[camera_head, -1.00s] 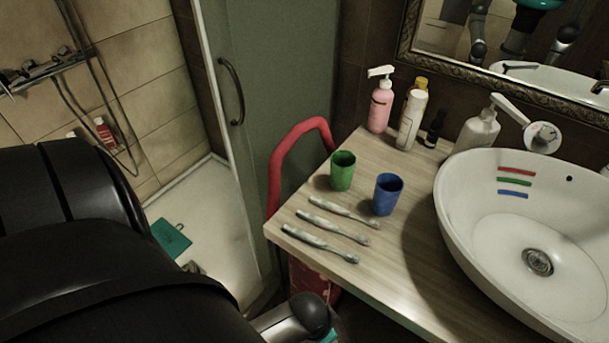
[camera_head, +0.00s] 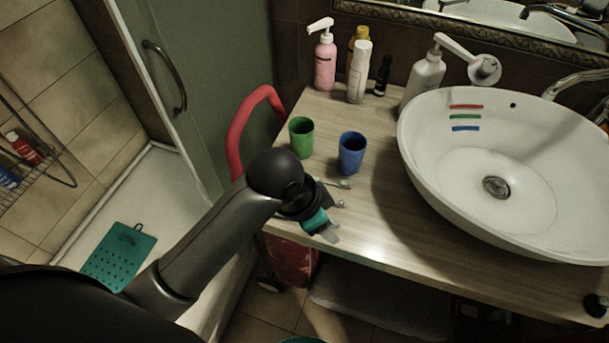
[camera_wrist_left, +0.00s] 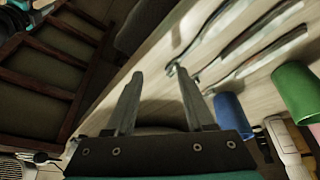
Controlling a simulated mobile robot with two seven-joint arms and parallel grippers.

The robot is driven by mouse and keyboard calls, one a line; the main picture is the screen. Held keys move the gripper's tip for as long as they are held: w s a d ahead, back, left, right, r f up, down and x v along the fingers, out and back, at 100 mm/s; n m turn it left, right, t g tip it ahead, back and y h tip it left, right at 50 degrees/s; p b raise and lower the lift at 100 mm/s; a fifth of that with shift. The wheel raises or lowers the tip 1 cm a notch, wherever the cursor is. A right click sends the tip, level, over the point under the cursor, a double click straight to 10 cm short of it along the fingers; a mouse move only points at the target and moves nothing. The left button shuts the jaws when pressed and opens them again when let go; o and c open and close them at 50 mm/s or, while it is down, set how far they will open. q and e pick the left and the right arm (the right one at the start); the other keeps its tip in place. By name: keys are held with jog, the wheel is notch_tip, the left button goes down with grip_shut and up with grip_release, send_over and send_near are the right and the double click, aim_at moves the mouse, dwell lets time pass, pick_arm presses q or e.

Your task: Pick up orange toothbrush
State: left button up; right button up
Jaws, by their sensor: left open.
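Three toothbrushes lie on the wooden counter (camera_head: 375,225). In the head view my left arm hides most of them; only the ends of two toothbrushes (camera_head: 338,184) show. In the left wrist view the nearest toothbrush (camera_wrist_left: 200,38) runs up and right from near a fingertip, with the middle toothbrush (camera_wrist_left: 252,37) and far toothbrush (camera_wrist_left: 262,58) beyond it. They look greyish, and I cannot tell which is orange. My left gripper (camera_head: 328,230) is open and empty at the counter's front edge; its fingers show in the left wrist view (camera_wrist_left: 158,74). My right gripper is out of view.
A green cup (camera_head: 301,137) and a blue cup (camera_head: 351,153) stand just behind the toothbrushes. A white basin (camera_head: 430,150) stands to the right. A pink pump bottle (camera_head: 325,62) and other bottles line the back.

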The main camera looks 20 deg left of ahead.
pick_arm(q)
jog(key=w+m, duration=0.1)
jog(key=w+r+m, duration=0.1)
jog(key=w, duration=0.1)
jog(key=w+r+m, duration=0.1)
jog(key=shift+w+d+r+m+g, duration=0.25)
jog(key=shift+w+d+m+g, duration=0.05)
jog(key=shift+d+g, duration=0.1)
jog(key=w+a+r+m+g+y, duration=0.2)
jog(key=w+a+r+m+y, duration=0.15)
jog(key=w+a+r, duration=0.55)
jog(key=shift+m, duration=0.25)
jog(key=f, duration=0.3)
jog(key=f+b, duration=0.1)
jog(key=f, duration=0.2)
jog(key=f+b, duration=0.1)
jog(key=f, duration=0.2)
jog(key=shift+s+d+f, duration=0.1)
jog(key=shift+s+d, duration=0.2)
jog(key=shift+s, duration=0.1)
jog(key=f, duration=0.2)
jog(key=f+b, duration=0.1)
jog(key=f, duration=0.2)
jog(key=shift+s+a+f, duration=0.15)
jog(key=shift+s, duration=0.05)
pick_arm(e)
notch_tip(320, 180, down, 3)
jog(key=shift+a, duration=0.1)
pick_arm(q)
jog(key=shift+c, duration=0.4)
